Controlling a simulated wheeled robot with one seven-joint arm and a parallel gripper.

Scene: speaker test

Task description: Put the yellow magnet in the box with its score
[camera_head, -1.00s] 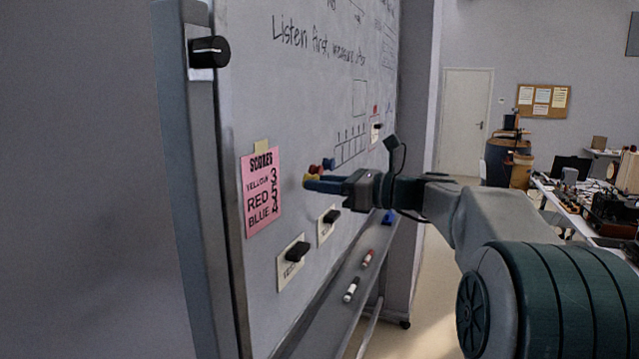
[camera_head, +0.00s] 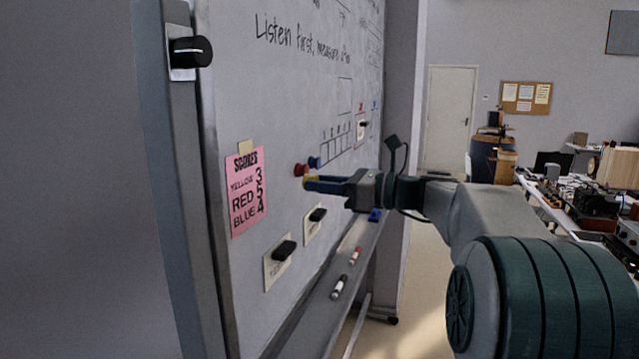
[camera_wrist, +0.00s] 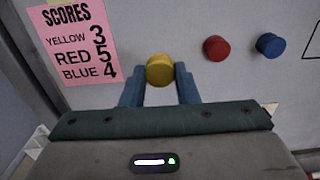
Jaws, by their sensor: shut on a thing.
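The yellow magnet (camera_wrist: 160,69) is a round knob held between the two blue fingers of my gripper (camera_wrist: 160,84) in the wrist view. I cannot tell whether the magnet touches the board. The pink score sheet (camera_head: 246,190) reads yellow 3, red 5, blue 4; it also shows in the wrist view (camera_wrist: 72,42). A drawn row of numbered boxes (camera_head: 337,144) is farther along the board, its digits too small to read surely.
A red magnet (camera_wrist: 216,48) and a blue magnet (camera_wrist: 270,45) sit on the board right of the yellow one. Cards with black knobs (camera_head: 284,250) are below. A tray (camera_head: 318,318) with markers runs along the bottom. A cluttered table (camera_head: 545,208) stands at right.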

